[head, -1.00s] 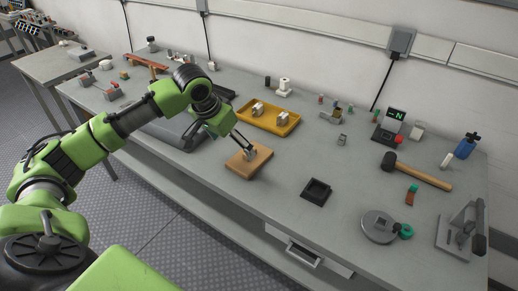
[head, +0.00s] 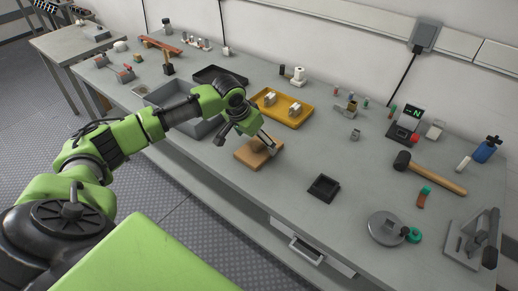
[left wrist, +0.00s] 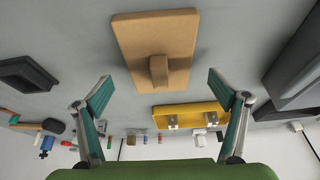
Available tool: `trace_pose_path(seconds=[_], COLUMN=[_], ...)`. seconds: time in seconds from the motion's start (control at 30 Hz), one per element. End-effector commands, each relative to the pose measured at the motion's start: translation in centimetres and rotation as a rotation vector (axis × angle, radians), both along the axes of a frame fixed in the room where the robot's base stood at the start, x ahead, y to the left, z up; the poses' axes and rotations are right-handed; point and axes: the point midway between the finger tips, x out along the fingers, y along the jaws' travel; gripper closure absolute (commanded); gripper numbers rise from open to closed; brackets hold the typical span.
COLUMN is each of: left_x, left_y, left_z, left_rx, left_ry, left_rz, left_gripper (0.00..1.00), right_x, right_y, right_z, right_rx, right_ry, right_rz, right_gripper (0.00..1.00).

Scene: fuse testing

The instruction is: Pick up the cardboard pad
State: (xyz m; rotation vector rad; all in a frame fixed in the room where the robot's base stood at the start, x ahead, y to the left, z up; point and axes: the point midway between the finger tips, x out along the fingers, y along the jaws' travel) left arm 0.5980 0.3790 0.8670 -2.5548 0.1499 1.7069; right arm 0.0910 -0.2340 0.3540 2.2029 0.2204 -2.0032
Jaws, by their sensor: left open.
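The cardboard pad (head: 247,156) is a flat tan board lying on the grey workbench. In the left wrist view the pad (left wrist: 140,35) shows a small raised block (left wrist: 158,71) near its edge. My left gripper (head: 270,145) is over the right part of the pad in the head view, partly hiding the block. In the left wrist view the left gripper (left wrist: 160,90) is open and empty, with its fingers spread wider than the block and apart from it. My right gripper is not in view.
A yellow tray (head: 267,112) with metal parts lies behind the pad. A grey bin (head: 206,131) is to its left and a small black tray (head: 323,188) to its right. A hammer (head: 435,177) lies further right. Bare bench surrounds the pad.

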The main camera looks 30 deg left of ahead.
Motion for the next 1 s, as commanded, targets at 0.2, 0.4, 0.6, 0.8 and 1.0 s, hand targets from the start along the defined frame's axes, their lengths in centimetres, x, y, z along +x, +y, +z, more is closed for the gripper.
trace_pose_path(seconds=[0.2, 0.4, 0.6, 0.8, 1.0], left_x=[1.3, 1.4, 1.4, 1.4, 1.4], left_y=[-0.2, -0.2, -0.2, -0.2, -0.2], left_z=[-2.7, -3.1, -3.1, -3.1, -3.0], left_rx=[0.0, 0.0, 0.0, 0.0, 0.0], left_ry=[0.0, -0.001, -0.001, -0.001, -0.001], left_rz=[0.0, -0.001, -0.001, -0.001, -0.001], left_gripper=[0.11, 0.11, 0.4, 0.52, 0.52], right_x=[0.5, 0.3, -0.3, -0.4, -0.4], right_y=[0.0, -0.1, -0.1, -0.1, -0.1], right_z=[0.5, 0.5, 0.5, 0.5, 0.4], right_rx=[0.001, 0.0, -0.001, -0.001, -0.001], right_ry=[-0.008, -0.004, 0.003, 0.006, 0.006], right_rz=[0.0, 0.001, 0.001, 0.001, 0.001], right_gripper=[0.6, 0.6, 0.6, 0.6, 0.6])
